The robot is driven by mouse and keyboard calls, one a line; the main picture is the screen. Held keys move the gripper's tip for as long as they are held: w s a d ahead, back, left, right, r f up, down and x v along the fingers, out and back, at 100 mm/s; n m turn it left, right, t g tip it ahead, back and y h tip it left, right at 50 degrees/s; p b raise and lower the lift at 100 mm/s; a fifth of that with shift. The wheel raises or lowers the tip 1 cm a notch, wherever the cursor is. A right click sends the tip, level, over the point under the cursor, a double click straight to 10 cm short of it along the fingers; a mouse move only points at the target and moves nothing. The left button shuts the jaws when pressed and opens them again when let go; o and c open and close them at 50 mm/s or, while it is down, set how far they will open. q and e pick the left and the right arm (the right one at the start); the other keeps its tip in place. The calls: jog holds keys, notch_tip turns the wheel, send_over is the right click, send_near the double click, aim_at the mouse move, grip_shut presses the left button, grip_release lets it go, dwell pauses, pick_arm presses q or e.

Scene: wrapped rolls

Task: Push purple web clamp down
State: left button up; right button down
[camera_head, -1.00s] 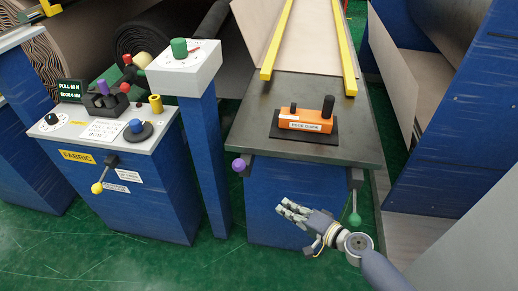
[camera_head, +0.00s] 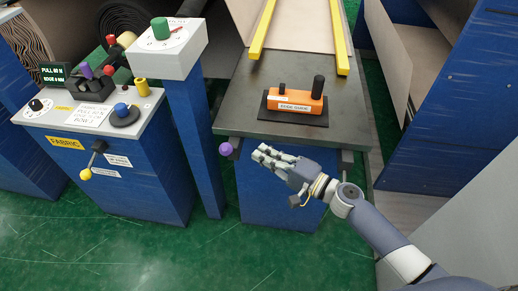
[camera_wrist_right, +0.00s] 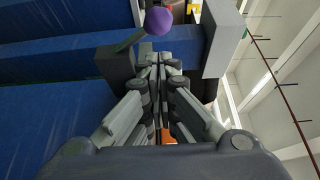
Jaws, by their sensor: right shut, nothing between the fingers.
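The purple web clamp shows as a purple ball knob (camera_head: 226,149) on a lever at the front left of the dark-topped table. In the right wrist view the purple ball (camera_wrist_right: 158,21) is just beyond my fingertips, near the top. My right gripper (camera_head: 262,153) is shut and empty, to the right of the knob at nearly the same height in the picture. A small gap shows between them. The fingers (camera_wrist_right: 158,60) lie together in the wrist view. My left gripper is not in view.
The dark table top (camera_head: 350,110) holds an orange edge guide block (camera_head: 296,103). A blue post with a green knob (camera_head: 160,28) stands left of the table. The fabric console (camera_head: 60,125) with a yellow-knobbed lever (camera_head: 86,174) is further left. Green floor lies open in front.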

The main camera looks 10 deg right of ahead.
aim_at(229, 152)
jog(key=p+x, duration=0.1)
jog(key=x, duration=0.7)
jog(key=shift+w+f, duration=0.1)
jog(key=shift+w, duration=0.05)
